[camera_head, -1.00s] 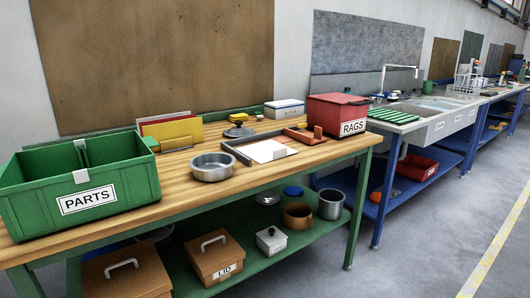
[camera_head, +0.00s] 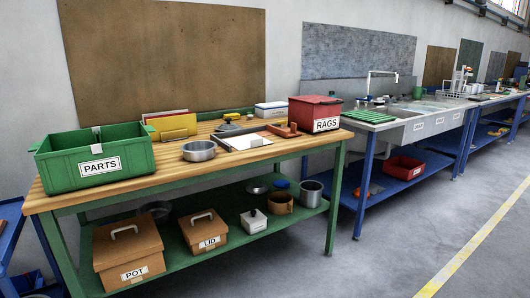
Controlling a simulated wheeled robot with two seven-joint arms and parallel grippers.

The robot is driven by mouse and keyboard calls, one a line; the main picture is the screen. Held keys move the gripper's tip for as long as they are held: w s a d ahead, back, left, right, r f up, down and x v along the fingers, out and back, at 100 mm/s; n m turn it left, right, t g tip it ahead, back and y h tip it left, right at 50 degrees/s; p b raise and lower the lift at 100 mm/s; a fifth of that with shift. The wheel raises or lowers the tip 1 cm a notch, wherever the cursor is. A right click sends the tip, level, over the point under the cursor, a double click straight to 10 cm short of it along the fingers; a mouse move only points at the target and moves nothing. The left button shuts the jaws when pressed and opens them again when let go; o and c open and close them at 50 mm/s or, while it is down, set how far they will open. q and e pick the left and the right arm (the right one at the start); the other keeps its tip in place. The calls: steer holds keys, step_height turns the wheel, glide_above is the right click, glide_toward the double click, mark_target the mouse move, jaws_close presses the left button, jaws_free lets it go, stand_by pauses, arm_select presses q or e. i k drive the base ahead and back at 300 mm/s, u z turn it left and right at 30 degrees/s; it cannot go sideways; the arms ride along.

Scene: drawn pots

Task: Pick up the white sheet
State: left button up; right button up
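A white sheet (camera_head: 247,142) lies flat on the wooden workbench (camera_head: 110,194), in or on a dark-edged tray (camera_head: 218,142) right of the bench's middle. A small grey piece sits at the sheet's right edge. A steel pot (camera_head: 199,152) stands just left of the tray. Neither of my grippers shows in the head view.
A green PARTS bin (camera_head: 140,158) stands at the bench's left end and a red RAGS box (camera_head: 312,112) at its right end. POT (camera_head: 128,245) and LID (camera_head: 203,228) boxes sit on the green lower shelf. A sink bench (camera_head: 430,122) stands further right. The floor in front is clear.

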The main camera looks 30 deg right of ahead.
mark_target(247, 138)
steer(key=z, duration=1.55)
steer(key=i, duration=1.2)
steer(key=u, duration=0.05)
